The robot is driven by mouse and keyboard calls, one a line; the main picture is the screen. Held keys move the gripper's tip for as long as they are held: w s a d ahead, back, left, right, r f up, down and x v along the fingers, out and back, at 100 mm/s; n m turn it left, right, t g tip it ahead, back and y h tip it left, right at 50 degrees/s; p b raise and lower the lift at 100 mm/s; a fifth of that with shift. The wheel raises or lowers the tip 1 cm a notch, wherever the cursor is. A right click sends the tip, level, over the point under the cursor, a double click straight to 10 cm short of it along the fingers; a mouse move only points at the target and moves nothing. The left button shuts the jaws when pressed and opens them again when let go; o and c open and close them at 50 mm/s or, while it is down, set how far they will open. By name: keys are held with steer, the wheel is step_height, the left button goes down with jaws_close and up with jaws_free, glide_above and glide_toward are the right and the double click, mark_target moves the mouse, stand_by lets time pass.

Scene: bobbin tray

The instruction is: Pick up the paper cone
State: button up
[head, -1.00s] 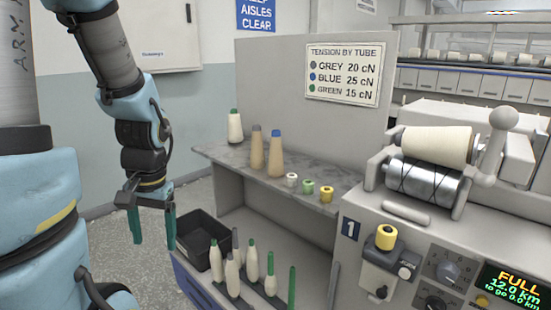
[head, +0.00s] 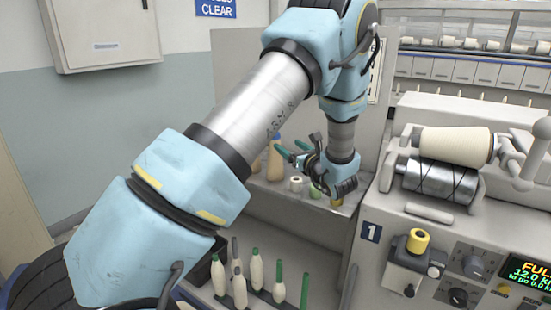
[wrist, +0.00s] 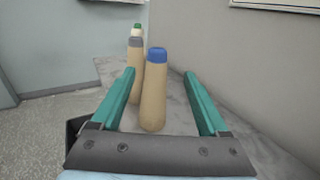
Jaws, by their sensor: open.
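A tan cone with a blue top (wrist: 155,100) stands upright on the grey shelf in the wrist view. A tan cone with a grey top (wrist: 136,60) is just behind it to the left, and a pale cone with a green top (wrist: 137,30) is farther back. I cannot tell by shape which one is called the paper cone. My gripper (wrist: 158,74) is open and empty, its two green fingers on either side of the blue-topped cone in the picture. No contact shows. In the head view my gripper (head: 289,150) is over the shelf, and my arm largely hides the cones.
Small spools, one white (head: 296,184) and one green (head: 315,189), stand on the shelf to the right. A grey panel (wrist: 220,60) rises beside the cones. Several bobbins (head: 256,270) stand below. The winding machine (head: 400,250) is at right.

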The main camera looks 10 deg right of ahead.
steer(key=p+x, duration=0.4)
steer(key=x, duration=0.5)
steer(key=shift+a+r, duration=0.25)
steer(key=shift+r, duration=0.05)
jaws_close()
stand_by(0.3)
